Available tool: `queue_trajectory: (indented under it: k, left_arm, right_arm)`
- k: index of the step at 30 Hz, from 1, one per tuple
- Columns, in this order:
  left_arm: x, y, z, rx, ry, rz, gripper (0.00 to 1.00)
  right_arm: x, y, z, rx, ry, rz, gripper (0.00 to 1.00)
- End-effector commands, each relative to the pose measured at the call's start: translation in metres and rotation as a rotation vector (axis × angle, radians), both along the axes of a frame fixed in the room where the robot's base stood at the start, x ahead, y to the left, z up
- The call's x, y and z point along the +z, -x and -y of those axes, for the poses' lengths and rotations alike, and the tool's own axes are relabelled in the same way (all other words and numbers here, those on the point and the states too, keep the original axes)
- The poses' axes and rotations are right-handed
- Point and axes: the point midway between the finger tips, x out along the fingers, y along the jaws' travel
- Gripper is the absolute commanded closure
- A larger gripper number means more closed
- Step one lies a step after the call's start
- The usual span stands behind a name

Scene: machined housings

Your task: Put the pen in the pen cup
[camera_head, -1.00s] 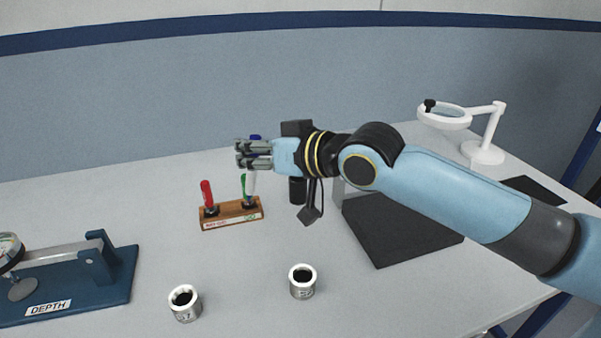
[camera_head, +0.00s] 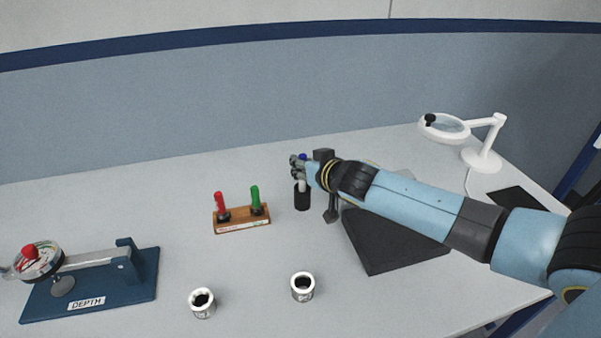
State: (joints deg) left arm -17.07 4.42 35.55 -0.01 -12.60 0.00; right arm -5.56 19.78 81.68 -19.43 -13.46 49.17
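The pen, with a blue top (camera_head: 302,157) and a white lower part (camera_head: 302,186), stands roughly upright at the black pen cup (camera_head: 302,201). Its lower end overlaps the cup's mouth; how deep it sits cannot be told. My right gripper (camera_head: 296,166) comes in from the right, above the cup. Its fingers are closed around the pen's upper part, hiding the middle of it. My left gripper is not in view.
A wooden block (camera_head: 242,219) holding red and green gauges stands left of the cup. Two metal housings (camera_head: 303,287) (camera_head: 202,303) stand in front. A depth gauge stand (camera_head: 140,285) is at left, a dark mat (camera_head: 395,247) at right, a white magnifier lamp (camera_head: 484,160) behind.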

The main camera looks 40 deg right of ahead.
Motion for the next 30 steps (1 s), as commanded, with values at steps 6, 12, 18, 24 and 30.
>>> queue_trajectory:
  k: [6,12,18,24,30]
  left_arm:
    - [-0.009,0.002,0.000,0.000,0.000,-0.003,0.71]
    - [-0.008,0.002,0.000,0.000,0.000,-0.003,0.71]
    - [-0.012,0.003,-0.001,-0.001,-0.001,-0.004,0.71]
    - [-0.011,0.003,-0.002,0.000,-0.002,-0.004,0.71]
    - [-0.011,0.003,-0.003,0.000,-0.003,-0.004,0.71]
  right_arm:
    - [-0.023,0.000,0.000,0.000,0.000,0.001,1.00]
    - [-0.022,0.000,0.000,0.000,0.000,0.001,1.00]
    - [-0.025,0.000,0.000,0.000,0.000,0.001,0.93]
    - [-0.024,0.000,0.000,0.000,0.000,0.001,0.71]
    - [-0.024,0.000,0.000,0.000,0.001,0.001,0.71]
